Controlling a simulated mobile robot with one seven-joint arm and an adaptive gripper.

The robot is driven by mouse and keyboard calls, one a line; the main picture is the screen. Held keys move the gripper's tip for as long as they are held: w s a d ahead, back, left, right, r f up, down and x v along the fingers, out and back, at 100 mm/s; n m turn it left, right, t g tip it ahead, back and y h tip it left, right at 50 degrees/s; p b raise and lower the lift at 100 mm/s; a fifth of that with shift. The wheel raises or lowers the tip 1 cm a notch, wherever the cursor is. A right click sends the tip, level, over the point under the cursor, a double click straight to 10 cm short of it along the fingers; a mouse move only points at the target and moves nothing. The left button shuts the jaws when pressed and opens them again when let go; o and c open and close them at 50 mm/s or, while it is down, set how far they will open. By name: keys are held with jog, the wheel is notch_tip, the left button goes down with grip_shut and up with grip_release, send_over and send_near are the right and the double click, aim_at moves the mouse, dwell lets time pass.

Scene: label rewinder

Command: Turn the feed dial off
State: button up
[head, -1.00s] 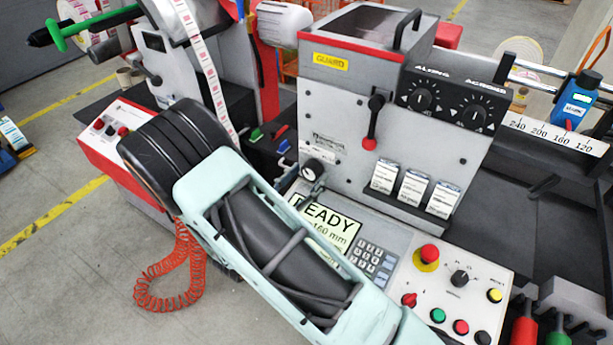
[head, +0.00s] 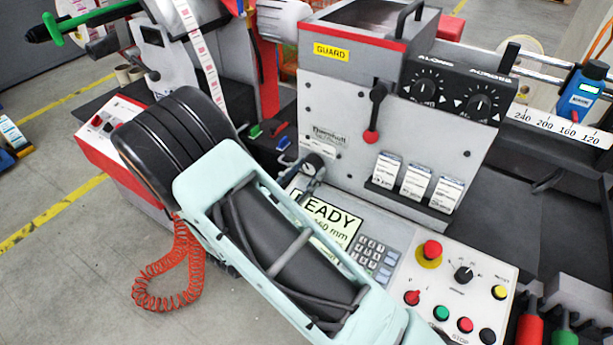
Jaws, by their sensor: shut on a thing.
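A black rotary dial (head: 463,274) sits on the sloped control panel (head: 480,262) at the lower right of the head view. Small marks ring it, and its labels are too small to read, so I cannot be sure that it is the feed dial or which setting it points to. A red knob (head: 412,297) is on the same panel to its lower left. My gripper is not visible. My pale green and black arm fills the lower middle of the view and hides part of the machine's front.
A red mushroom button (head: 431,250) on a yellow disc, several coloured push buttons and a keypad (head: 374,254) surround the dial. The display (head: 330,215) is partly covered by my arm. A lever with a red knob (head: 371,136) juts out above.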

jog(key=m+b, duration=0.4)
jog(key=shift+f, duration=0.2)
jog(key=shift+r+m+b, duration=0.15)
jog(key=shift+m+b, duration=0.75)
jog(key=shift+b, duration=0.2)
jog(key=shift+r, duration=0.1)
jog(key=o, duration=1.2)
jog(key=shift+c, duration=0.2)
jog(key=v, duration=1.2)
